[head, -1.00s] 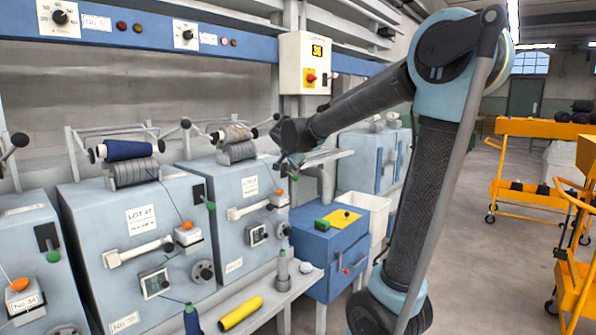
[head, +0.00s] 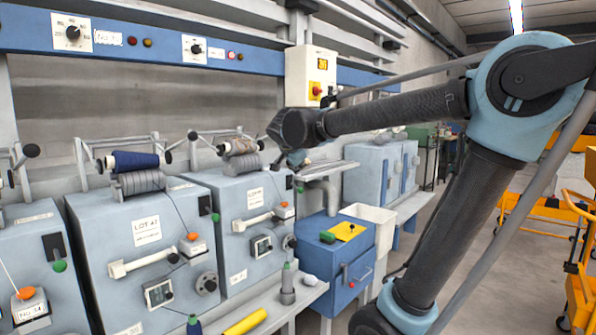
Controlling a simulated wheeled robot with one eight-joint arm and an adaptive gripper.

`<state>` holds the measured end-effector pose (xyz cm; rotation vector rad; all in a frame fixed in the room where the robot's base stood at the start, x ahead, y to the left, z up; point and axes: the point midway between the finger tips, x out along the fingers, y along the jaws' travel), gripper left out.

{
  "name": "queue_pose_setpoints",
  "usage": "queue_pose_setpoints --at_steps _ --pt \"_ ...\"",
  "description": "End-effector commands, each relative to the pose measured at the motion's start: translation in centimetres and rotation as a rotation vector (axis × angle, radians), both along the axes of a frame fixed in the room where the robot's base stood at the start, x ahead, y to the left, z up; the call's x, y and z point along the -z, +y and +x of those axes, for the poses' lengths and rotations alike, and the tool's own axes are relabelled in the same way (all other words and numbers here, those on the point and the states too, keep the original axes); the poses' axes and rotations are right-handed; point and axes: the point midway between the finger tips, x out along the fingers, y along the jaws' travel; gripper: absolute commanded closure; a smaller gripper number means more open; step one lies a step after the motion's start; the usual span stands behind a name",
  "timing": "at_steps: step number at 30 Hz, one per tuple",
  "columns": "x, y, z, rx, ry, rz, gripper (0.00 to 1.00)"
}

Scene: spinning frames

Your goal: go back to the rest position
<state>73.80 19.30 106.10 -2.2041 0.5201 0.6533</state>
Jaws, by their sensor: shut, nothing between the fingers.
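The near spinning unit (head: 147,232) carries a dark blue bobbin (head: 135,161) on a grey roller. Whether the gripper touches anything cannot be told.
A blue box with a yellow plate (head: 343,231) and a white bin (head: 368,217) stand below my arm. A yellow tube (head: 245,322) and a grey spindle (head: 287,283) are on the ledge. An orange cart (head: 578,258) stands at the right, with open floor before it.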

Motion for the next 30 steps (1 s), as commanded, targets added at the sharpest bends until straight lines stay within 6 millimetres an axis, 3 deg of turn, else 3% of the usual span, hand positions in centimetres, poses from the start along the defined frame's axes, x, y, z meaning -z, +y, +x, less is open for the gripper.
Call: queue_pose_setpoints --at_steps 7,11,15,21,30 --pt "0.5 -0.7 -0.3 -0.002 0.015 -0.013 1.00" --pt "2.6 -4.1 -1.9 -0.016 0.084 -0.078 1.00" --pt "6.5 -9.3 -5.5 -0.068 0.218 -0.179 1.00" --pt "12.6 -15.2 -11.8 -0.198 0.421 -0.288 1.00" --pt "21.7 -19.6 -21.9 -0.489 0.659 -0.358 1.00"
